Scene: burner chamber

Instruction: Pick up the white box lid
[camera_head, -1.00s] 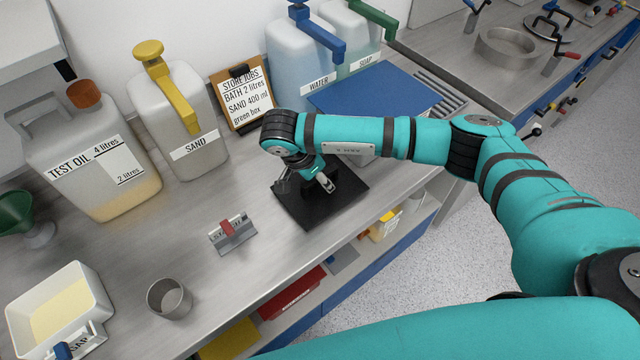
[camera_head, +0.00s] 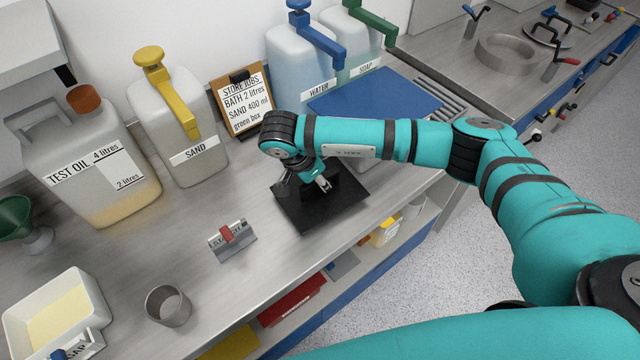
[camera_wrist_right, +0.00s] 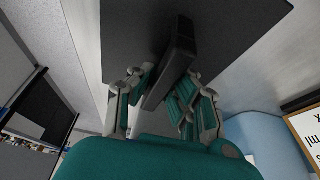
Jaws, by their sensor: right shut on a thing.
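A flat black square plate (camera_head: 305,217), the only lid-like piece at my right gripper, is at the front of the steel counter. It also fills the top of the right wrist view (camera_wrist_right: 235,35). A dark bar handle (camera_wrist_right: 182,42) runs along it. My right gripper (camera_head: 316,184) is over the plate, with its fingers on both sides of the handle, shut on it; the fingers also show in the wrist view (camera_wrist_right: 165,95). I cannot tell whether the plate touches the counter. A pale box is partly hidden behind my right arm. My left gripper is out of view.
A blue panel (camera_head: 385,95) lies behind my right arm. Water (camera_head: 300,70), sand (camera_head: 180,115) and test oil (camera_head: 95,170) containers line the wall. A small red-handled holder (camera_head: 232,240), metal cup (camera_head: 168,305) and white tray (camera_head: 95,290) stand left. Shelves are below the counter edge.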

